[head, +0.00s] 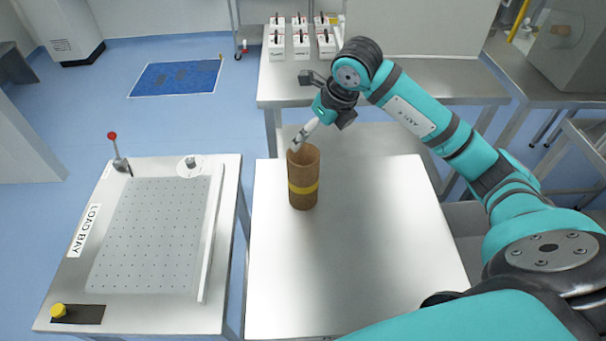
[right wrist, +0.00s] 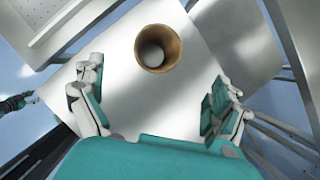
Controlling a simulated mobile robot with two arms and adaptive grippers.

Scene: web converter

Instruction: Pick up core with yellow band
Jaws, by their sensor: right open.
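The core with the yellow band (head: 303,188) is a brown, hollow tube standing upright on the steel table (head: 350,270), near its left back part. The yellow band runs around its middle. In the right wrist view the core (right wrist: 158,48) shows from above, with its open top rim visible, beyond the gripper's fingers. My right gripper (head: 301,138) is just above and behind the core's top rim in the head view. In the right wrist view its two fingers (right wrist: 160,108) are spread wide with nothing between them. My left gripper is not seen in the head view.
The load bay table (head: 160,235) stands at the left, with a red-knobbed lever (head: 118,155) and a yellow button (head: 58,311). Several white boxes (head: 301,45) stand on a back bench (head: 440,80). The steel table is clear right of and in front of the core.

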